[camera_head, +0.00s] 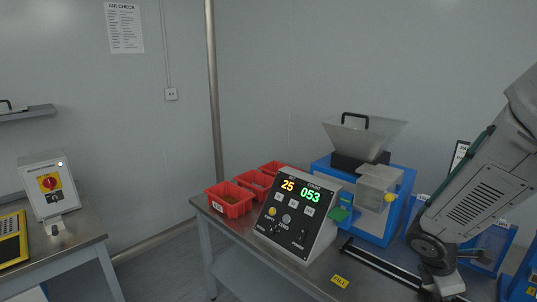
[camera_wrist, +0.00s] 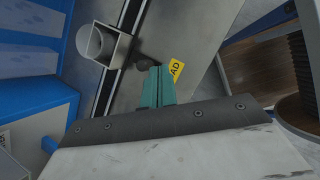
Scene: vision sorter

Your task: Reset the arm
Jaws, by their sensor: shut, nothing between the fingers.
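My arm comes in from the right of the head view and points down over the right end of the metal table (camera_head: 330,262). My gripper shows in the wrist view as two teal fingers (camera_wrist: 158,84), pressed together with nothing between them. Below the fingertips in that view are the table top and a yellow label (camera_wrist: 176,70). A small grey open-topped cup or chute (camera_wrist: 103,45) sits on a dark rail just left of the fingers, apart from them as far as I can tell. In the head view the fingers are hidden.
A control box (camera_head: 297,214) reading 25 and 053 stands on the table. Behind it is a blue machine (camera_head: 398,215) with a clear hopper (camera_head: 364,134). Red bins (camera_head: 230,200) line the table's left. A black rail (camera_head: 380,267) runs along the table. Another table with a switch box (camera_head: 49,187) stands left.

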